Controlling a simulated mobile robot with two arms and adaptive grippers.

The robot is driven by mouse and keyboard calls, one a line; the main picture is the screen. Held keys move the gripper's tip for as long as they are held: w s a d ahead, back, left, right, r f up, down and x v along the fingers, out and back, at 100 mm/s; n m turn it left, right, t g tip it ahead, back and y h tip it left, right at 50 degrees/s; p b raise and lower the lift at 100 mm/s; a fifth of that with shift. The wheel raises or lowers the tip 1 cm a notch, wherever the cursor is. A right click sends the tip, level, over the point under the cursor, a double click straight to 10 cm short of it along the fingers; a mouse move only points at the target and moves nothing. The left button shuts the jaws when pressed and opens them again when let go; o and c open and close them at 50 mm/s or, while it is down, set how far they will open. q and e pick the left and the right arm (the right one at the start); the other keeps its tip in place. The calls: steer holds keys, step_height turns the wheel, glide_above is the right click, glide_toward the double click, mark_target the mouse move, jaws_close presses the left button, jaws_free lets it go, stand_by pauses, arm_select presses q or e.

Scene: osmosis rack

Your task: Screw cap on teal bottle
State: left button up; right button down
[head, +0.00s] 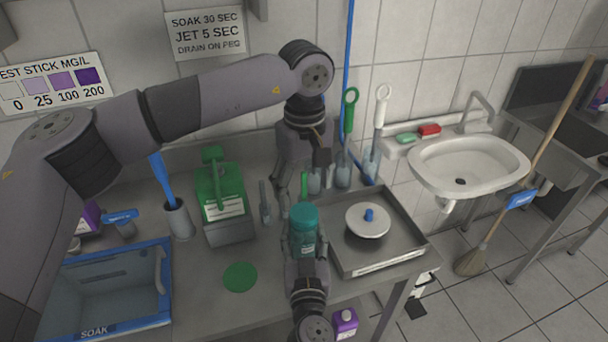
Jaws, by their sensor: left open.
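The teal bottle (303,241) stands upright near the front of the steel counter, left of the metal tray. A lighter teal cap (304,214) sits on its top; whether it is fully screwed down I cannot tell. My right gripper (305,246) comes up from the bottom edge with its fingers around the bottle's body, shut on it. My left gripper (292,194) points down just above and behind the cap, open, with nothing seen between its fingers. Its far finger is partly hidden.
The metal tray (408,236) with a white lid (367,221) stands right of the bottle. A green container (220,195), a green disc (240,277) and a blue-rimmed SOAK bin (166,285) lie left. Brushes (349,125) stand behind. A sink (468,163) is at right.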

arm_select(q)
steer(key=n, duration=0.7)
steer(key=shift+r, duration=0.2)
steer(key=n, duration=0.4)
steer(key=shift+r, duration=0.1)
steer(key=n, duration=0.4)
steer(key=shift+r+n, duration=0.1)
steer(key=shift+n, duration=0.2)
steer(key=n, duration=0.6)
steer(key=shift+r+n, duration=0.2)
steer(key=shift+n, duration=0.1)
steer(key=n, duration=0.6)
steer(key=shift+r+n, duration=0.15)
steer(key=shift+n, duration=0.15)
steer(key=n, duration=0.4)
steer(key=shift+r, duration=0.15)
steer(key=n, duration=0.4)
steer(key=shift+r, duration=0.1)
steer(key=n, duration=0.5)
steer(key=shift+r+n, duration=0.1)
steer(key=shift+n, duration=0.3)
